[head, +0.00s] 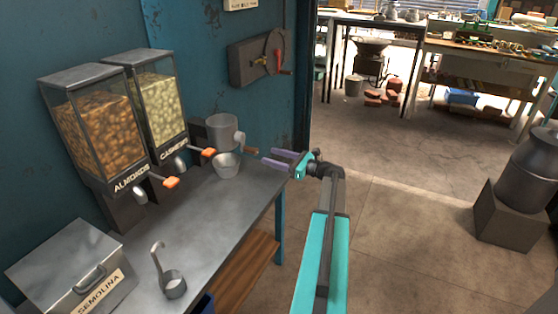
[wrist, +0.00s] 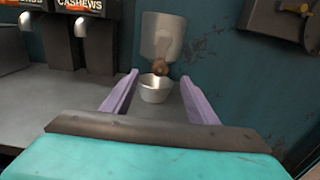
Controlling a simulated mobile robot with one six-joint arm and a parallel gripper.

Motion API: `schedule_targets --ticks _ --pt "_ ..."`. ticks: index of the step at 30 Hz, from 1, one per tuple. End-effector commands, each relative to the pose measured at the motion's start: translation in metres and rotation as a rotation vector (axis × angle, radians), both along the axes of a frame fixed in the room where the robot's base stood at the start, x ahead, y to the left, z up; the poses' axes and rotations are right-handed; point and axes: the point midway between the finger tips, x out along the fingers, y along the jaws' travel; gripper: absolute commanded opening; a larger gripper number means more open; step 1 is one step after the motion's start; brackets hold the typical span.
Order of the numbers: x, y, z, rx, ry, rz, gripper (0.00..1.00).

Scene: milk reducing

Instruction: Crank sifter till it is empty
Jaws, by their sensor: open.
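The sifter, a grey metal cylinder (head: 221,130), is mounted at the wall end of the counter. It also shows in the wrist view (wrist: 161,38). Its crank has a brown wooden knob (head: 250,150), which faces my gripper. A small metal cup (head: 226,166) stands on the counter below the sifter; in the wrist view the cup (wrist: 155,92) lies between my fingers' lines. My gripper (head: 279,161) is open and empty, its purple fingers pointing left toward the crank, apart from it. The sifter's inside cannot be seen.
Almond (head: 95,125) and cashew (head: 160,110) dispensers stand on the counter's left, with orange-tipped levers. A semolina box (head: 70,265) and a ladle (head: 172,280) are nearer. A wall box with a crank (head: 262,58) hangs above.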

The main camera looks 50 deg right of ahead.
Motion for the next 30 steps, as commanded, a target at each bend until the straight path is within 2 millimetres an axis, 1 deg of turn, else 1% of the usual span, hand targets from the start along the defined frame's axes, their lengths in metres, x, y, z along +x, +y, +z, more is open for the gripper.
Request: schedule_targets --ticks 3,30 --pt "0.010 0.003 -0.001 0.000 0.000 0.001 0.53" --pt "0.077 0.018 0.000 0.000 0.001 -0.001 0.53"
